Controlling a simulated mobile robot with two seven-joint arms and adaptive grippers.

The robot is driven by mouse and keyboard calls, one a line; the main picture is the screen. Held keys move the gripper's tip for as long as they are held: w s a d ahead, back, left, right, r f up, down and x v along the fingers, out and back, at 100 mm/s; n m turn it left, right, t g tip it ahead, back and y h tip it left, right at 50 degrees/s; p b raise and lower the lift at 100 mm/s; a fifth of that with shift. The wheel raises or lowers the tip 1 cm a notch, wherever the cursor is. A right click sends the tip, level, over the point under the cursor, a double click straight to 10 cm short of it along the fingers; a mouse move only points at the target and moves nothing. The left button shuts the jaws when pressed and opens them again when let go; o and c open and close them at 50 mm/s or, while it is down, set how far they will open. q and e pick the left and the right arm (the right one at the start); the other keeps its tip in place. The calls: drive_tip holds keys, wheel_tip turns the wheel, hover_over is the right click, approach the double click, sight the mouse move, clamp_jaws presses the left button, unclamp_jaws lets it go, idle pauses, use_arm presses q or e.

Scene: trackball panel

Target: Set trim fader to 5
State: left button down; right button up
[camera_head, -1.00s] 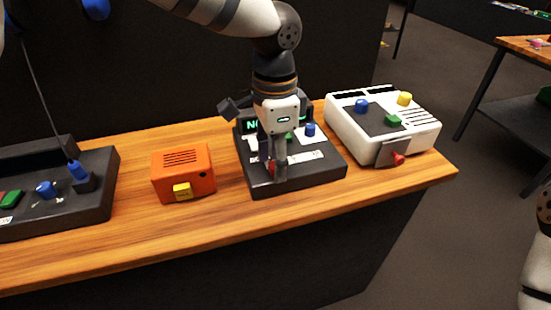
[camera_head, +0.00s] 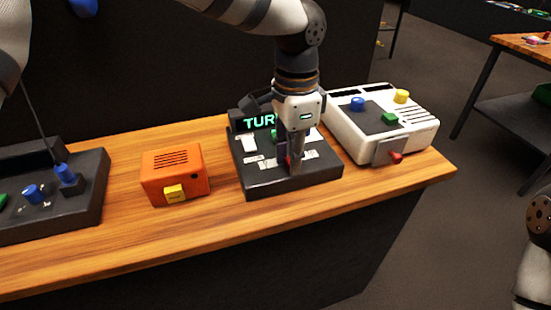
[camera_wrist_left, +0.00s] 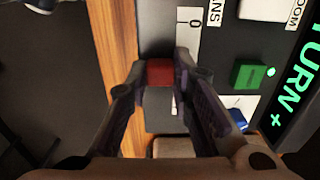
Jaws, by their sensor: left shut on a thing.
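The black panel (camera_head: 255,183) stands on the wooden bench, with white scale strips and labels on top. Its display (camera_head: 259,121) shows green letters, and in the left wrist view the display (camera_wrist_left: 292,95) reads "TURN +". My left gripper (camera_head: 293,168) points down over the front of the panel. In the left wrist view the left gripper (camera_wrist_left: 160,85) is shut on a red fader cap (camera_wrist_left: 159,73), with a finger on each side. A white scale strip with a "0" (camera_wrist_left: 194,22) lies beside the cap. The cap's exact scale value cannot be read. My right gripper is out of view.
On the panel, a green button (camera_wrist_left: 248,76) and a blue knob (camera_wrist_left: 239,112) lie near the gripper. A white box (camera_head: 408,140) with coloured knobs stands close on the right. An orange box (camera_head: 172,170) stands left, beyond it a dark console (camera_head: 85,205).

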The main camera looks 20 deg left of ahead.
use_arm(q)
drive_tip(key=shift+w+d, duration=0.15)
drive_tip(key=shift+d, duration=0.05)
drive_tip(key=c, duration=1.4)
unclamp_jaws()
wheel_tip(320, 180, up, 12)
